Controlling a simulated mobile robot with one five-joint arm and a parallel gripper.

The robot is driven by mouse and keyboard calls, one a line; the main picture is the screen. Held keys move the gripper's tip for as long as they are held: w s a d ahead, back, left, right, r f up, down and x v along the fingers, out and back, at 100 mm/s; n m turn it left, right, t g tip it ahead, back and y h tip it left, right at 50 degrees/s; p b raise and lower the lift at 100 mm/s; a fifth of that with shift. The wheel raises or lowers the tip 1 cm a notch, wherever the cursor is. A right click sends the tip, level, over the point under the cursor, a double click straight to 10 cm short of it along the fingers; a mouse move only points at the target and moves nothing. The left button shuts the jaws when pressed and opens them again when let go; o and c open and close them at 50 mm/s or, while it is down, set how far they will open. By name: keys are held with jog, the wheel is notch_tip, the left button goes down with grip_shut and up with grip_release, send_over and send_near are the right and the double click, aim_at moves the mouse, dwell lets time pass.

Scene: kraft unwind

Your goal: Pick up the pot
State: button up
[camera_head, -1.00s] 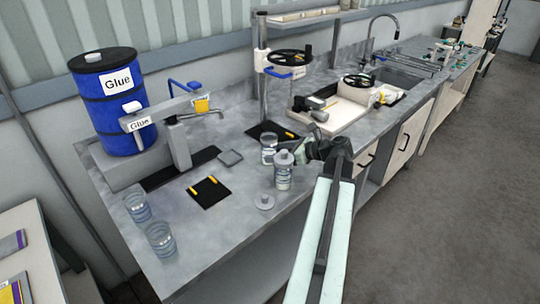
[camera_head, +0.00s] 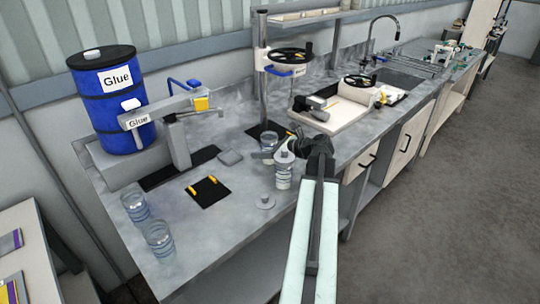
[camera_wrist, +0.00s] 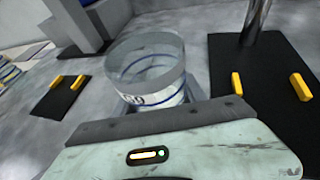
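No object is plainly marked as the pot. A clear glass pot with blue bands (camera_head: 268,142) stands upright on the bench in the head view. It fills the middle of the wrist view (camera_wrist: 148,68), with a white label low on its side. A white and grey bottle with a cap (camera_head: 283,174) stands nearer in the head view. My gripper (camera_head: 268,153) is beside the glass pot, by the bottle's top. In the wrist view my gripper's front bar hides the pot's lower edge. Its fingertips are not clear, and I see no hold on anything.
Two more glass pots (camera_head: 158,238) stand at the bench's near left. A small grey lid (camera_head: 265,202) lies in front of the bottle. A black mat with yellow marks (camera_head: 208,192), a glue dispenser (camera_head: 178,145) and a press stand (camera_head: 263,75) are nearby.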

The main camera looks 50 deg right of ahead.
aim_at(262, 142)
jog(key=c, duration=0.5)
jog(key=shift+r+p, duration=0.25)
jog(key=shift+p, duration=0.05)
notch_tip(262, 142, up, 3)
jog(key=p, duration=0.3)
jog(key=shift+r, duration=0.15)
jog(key=s+d, duration=0.2)
jog(key=s, duration=0.3)
jog(key=s+d+p, duration=0.1)
jog(key=s+d, duration=0.1)
jog(key=s, duration=0.2)
jog(key=s+d+r, duration=0.1)
jog(key=s+d, duration=0.2)
jog(key=s, duration=0.2)
jog(key=shift+s+r, duration=0.1)
jog(key=shift+s, duration=0.2)
